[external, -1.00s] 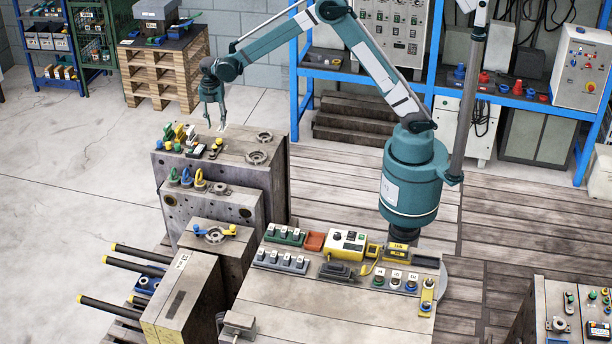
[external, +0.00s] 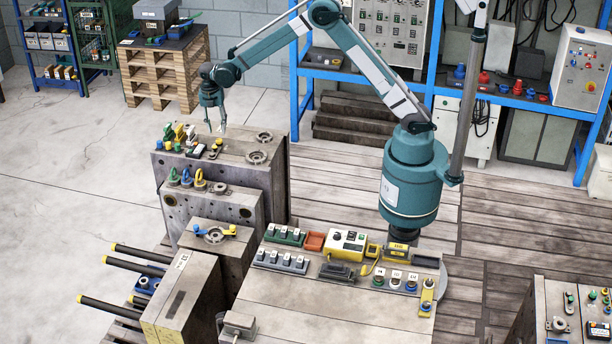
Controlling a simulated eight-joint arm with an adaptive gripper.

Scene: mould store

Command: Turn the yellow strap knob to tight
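Several small coloured fittings sit on top of the tall grey mould block (external: 235,150). Among them is a small yellow knob (external: 219,142) at the right end of the group, which I take to be the yellow strap knob; its setting is too small to read. My gripper (external: 215,130) points down just above this knob. Its two fingers are apart with nothing visible between them. I cannot tell whether the fingertips are beside the knob or still above it.
Green, blue and yellow lifting eyes (external: 186,179) stand on the lower block in front. Round metal rings (external: 257,157) lie right of the knob. A bench (external: 310,310) with switches and a yellow control box (external: 347,243) is nearer the camera. Open floor lies left.

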